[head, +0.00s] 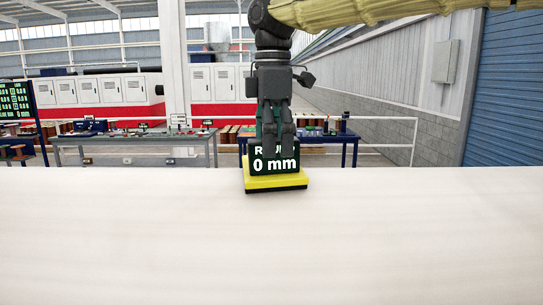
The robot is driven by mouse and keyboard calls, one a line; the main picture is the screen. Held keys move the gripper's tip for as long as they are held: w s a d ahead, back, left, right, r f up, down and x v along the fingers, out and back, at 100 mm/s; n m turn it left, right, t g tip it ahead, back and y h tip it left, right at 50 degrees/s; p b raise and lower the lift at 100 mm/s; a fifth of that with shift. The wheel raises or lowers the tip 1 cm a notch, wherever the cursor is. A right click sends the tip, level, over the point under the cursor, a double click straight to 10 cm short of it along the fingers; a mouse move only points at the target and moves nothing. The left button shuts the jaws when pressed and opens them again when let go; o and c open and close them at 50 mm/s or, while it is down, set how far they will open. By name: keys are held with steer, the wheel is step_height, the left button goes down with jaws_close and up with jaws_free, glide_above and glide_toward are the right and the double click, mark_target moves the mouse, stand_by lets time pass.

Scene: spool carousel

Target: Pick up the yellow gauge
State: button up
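The yellow gauge (275,182) stands upright on the white tabletop, near the tabletop's far edge. It has a yellow base and a dark green upright display (275,166) reading "0 mm". A line of text above that is partly covered. My gripper (278,154) points straight down at the display, its fingers overlapping the display's upper part and hiding the middle of the upper text. The two fingers look close together. Whether they touch or grip the display cannot be told from this view.
The white tabletop (130,235) is bare around the gauge on both sides and in front. Beyond it stand a grey workbench (135,138) and a blue-framed table (340,136) with small items. A white railing (400,119) and a grey wall lie behind at right.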

steer(key=shift+w+f, duration=0.1)
steer(key=shift+f, duration=0.3)
steer(key=shift+s+a+r, duration=0.1)
steer(key=shift+s+r, duration=0.05)
steer(key=shift+s, duration=0.2)
steer(key=shift+w, duration=0.2)
steer(key=c, duration=1.6)
steer(key=shift+o, duration=0.2)
